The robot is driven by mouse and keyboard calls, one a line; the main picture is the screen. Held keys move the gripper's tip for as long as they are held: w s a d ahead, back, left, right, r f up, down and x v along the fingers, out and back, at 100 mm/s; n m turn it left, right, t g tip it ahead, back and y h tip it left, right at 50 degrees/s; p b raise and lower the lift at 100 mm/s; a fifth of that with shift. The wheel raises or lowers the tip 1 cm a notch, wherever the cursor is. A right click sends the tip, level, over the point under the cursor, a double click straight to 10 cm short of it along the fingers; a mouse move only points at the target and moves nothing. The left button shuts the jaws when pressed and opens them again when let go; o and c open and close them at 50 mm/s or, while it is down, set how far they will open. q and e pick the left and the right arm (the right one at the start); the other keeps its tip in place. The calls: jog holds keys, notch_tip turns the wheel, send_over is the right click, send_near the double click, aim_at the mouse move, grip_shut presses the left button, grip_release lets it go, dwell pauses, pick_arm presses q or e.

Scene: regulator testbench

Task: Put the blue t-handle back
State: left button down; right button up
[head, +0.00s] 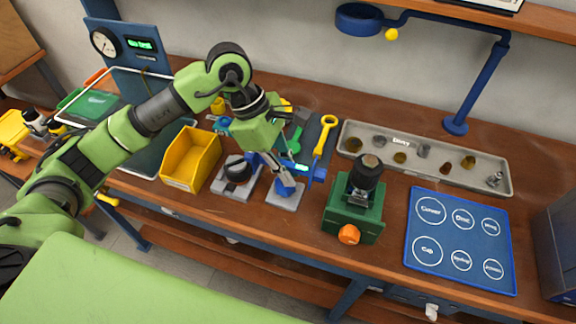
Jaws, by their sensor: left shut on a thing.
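My left gripper (284,180) reaches down from the left over the middle of the bench and is shut on the blue t-handle (318,174). Blue parts show on the right side of the fingers, and the gripper hides much of the handle. A small grey plate (284,199) lies right below the fingertips. I cannot tell whether the handle touches it. My right gripper is not in view.
A grey block with a black knob (237,173) and a yellow bin (192,157) stand left of the gripper. A green fixture with a dark top (354,208) stands close on the right. Behind are a yellow wrench (325,135) and a parts tray (428,174). A blue mat (460,273) lies right.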

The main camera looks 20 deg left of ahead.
pick_arm(q)
jog(key=shift+f+b, duration=0.25)
jog(key=shift+b, duration=0.15)
jog(key=c, duration=2.1)
grip_release()
jog(key=shift+r+p, duration=0.25)
jog(key=shift+p, duration=0.1)
jog(key=b+v, duration=0.2)
jog(key=v, duration=0.8)
jog(key=shift+a+r+b, duration=0.1)
jog(key=shift+r+b, duration=0.15)
jog(key=shift+b, duration=0.1)
jog(key=shift+a+r, duration=0.25)
jog(key=shift+r, duration=0.45)
